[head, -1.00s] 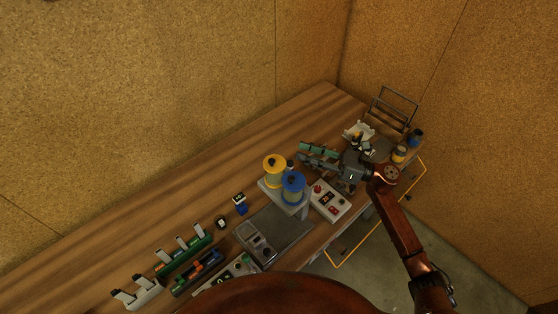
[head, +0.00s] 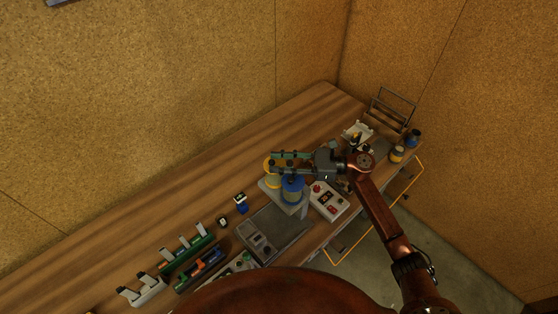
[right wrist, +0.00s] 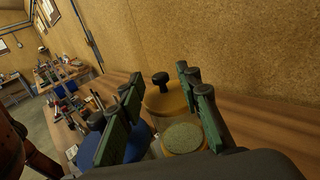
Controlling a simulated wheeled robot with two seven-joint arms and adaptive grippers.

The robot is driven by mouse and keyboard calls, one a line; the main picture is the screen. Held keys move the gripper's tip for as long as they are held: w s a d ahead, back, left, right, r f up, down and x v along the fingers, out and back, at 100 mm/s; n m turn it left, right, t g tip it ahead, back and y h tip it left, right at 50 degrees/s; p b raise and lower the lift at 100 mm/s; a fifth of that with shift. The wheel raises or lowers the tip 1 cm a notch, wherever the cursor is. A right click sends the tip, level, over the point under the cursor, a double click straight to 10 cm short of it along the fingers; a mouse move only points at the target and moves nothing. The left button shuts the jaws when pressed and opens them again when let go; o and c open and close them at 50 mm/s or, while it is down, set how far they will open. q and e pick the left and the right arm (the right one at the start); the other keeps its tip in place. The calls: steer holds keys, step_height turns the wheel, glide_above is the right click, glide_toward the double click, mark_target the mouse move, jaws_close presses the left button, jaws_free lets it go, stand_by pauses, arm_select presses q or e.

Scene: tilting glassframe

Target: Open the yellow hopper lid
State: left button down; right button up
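The yellow hopper (head: 273,182) stands beside the blue hopper (head: 292,186) on a light grey stand. My right gripper (head: 272,162) is over the yellow hopper, fingers apart, and partly hides it. In the right wrist view the gripper (right wrist: 158,105) is open, its green-padded fingers on either side of a yellow lid (right wrist: 168,102) with a black knob. In front of the lid is a speckled round surface (right wrist: 184,138) ringed in yellow, which looks like the hopper's uncovered mouth. The lid appears shifted off it, beyond it. I cannot tell whether a finger touches the lid. My left gripper is not in view.
A control box (head: 328,200) with red buttons stands right of the hoppers, and a grey plate (head: 280,228) lies in front. Coloured racks (head: 185,250) are at the left. Jars (head: 397,154) and a wire frame (head: 393,106) are at the right end. The table's back strip is clear.

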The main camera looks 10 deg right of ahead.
steer(key=shift+c, duration=0.4)
jaws_close()
stand_by(0.4)
